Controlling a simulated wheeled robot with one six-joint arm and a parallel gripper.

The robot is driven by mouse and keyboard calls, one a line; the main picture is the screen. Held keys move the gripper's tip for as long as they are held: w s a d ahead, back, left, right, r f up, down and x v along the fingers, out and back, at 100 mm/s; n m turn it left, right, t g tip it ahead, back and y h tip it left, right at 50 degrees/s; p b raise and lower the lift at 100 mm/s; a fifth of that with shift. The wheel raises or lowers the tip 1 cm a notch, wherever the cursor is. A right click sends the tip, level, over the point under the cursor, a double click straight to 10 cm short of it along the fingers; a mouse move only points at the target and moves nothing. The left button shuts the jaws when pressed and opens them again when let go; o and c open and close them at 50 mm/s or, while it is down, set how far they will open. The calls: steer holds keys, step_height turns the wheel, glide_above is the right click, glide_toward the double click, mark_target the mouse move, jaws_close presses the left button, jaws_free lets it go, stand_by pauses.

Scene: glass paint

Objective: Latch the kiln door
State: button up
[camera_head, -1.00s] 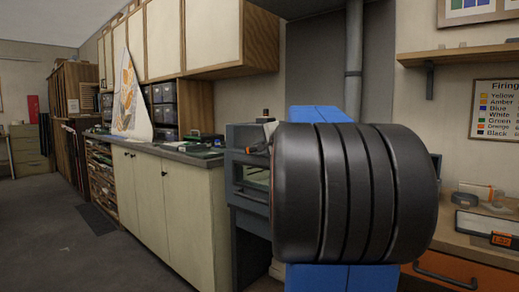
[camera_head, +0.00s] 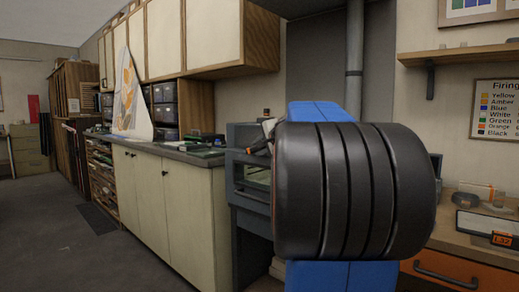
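The kiln (camera_head: 240,136) is a blue-grey box with a window-like opening in its front, right of the long counter. Its right part is hidden behind the large black ribbed part and blue link of my own arm. Whether the door is fully closed, and where its latch sits, I cannot tell. A small dark piece with orange and a pale bit shows at the kiln's upper front, beside my arm's edge; I cannot tell whether it belongs to the kiln or my gripper. I cannot make out my gripper's fingers; my arm blocks that area.
Wall cupboards hang above. At the right is a wooden bench (camera_head: 470,240) with a device and an orange drawer. The floor at left is clear.

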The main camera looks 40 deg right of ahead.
steer(key=v, duration=1.7)
steer(key=shift+s, duration=0.2)
steer(key=shift+r, duration=0.1)
